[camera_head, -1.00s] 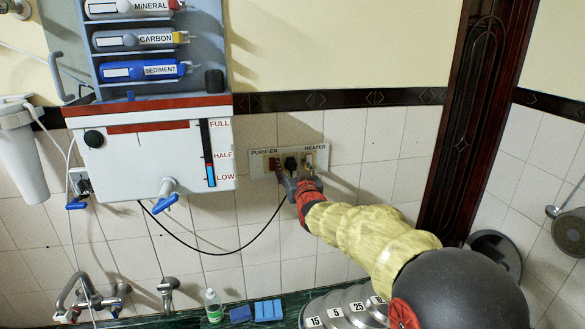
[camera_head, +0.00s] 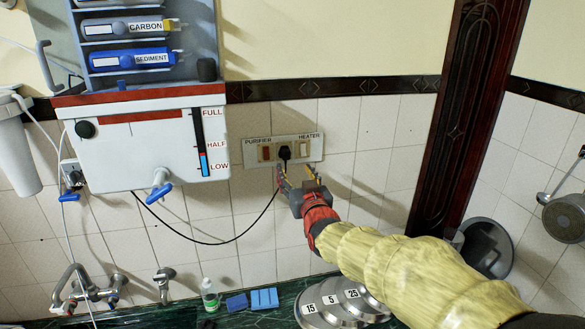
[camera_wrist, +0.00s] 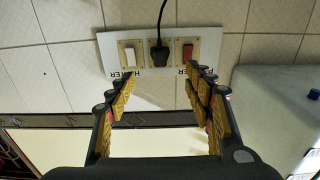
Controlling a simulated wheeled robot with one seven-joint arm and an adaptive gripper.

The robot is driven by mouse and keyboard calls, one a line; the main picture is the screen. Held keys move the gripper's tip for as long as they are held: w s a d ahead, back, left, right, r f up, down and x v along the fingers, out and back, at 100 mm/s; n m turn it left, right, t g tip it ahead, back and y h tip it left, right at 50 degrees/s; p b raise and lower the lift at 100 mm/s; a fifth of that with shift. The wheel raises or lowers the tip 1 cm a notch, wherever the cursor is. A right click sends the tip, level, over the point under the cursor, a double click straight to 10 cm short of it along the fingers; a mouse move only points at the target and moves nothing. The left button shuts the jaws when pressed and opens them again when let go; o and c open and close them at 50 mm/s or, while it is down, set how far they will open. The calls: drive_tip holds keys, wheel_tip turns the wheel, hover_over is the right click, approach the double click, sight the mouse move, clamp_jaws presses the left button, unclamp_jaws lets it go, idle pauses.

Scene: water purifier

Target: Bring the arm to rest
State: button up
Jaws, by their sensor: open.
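My gripper (camera_head: 298,183) is open and empty in the head view, just below the switch panel (camera_head: 234,152) on the tiled wall. My arm reaches to it from the lower right. In the wrist view my gripper (camera_wrist: 163,92) has its fingers spread apart, with the panel (camera_wrist: 112,48) beyond them. The panel carries a red purifier switch (camera_head: 265,153), a black plug (camera_head: 285,154) and a white heater switch (camera_head: 304,149). The fingers appear apart from the plug and the switches.
The white purifier tank (camera_head: 135,155) hangs left of the panel, with a blue-handled tap (camera_head: 159,188). A black cable (camera_head: 215,243) loops below. Numbered metal lids (camera_head: 318,316), a bottle (camera_head: 209,295) and blue sponges (camera_head: 264,299) are on the green counter. A dark wooden door frame (camera_head: 455,130) stands right.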

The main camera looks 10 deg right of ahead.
drive_tip(key=shift+s, duration=0.3)
drive_tip(key=shift+f, duration=0.15)
drive_tip(key=s+f+g, duration=0.4)
drive_tip(key=f, duration=0.4)
drive_tip(key=s+f+g, duration=0.3)
drive_tip(key=s+f, duration=0.1)
drive_tip(key=f, duration=0.3)
drive_tip(key=s+f+g+b, duration=0.1)
drive_tip(key=s+f+b, duration=0.2)
drive_tip(key=s, duration=0.8)
drive_tip(key=s+f+g+b, duration=0.2)
drive_tip(key=s+f+b, duration=0.1)
drive_tip(key=s, duration=0.7)
drive_tip(key=s+f+g+b, duration=0.2)
drive_tip(key=s+b, duration=0.3)
drive_tip(key=s, duration=0.6)
drive_tip(key=shift+s+f+b, duration=0.3)
drive_tip(key=shift+f, duration=0.2)
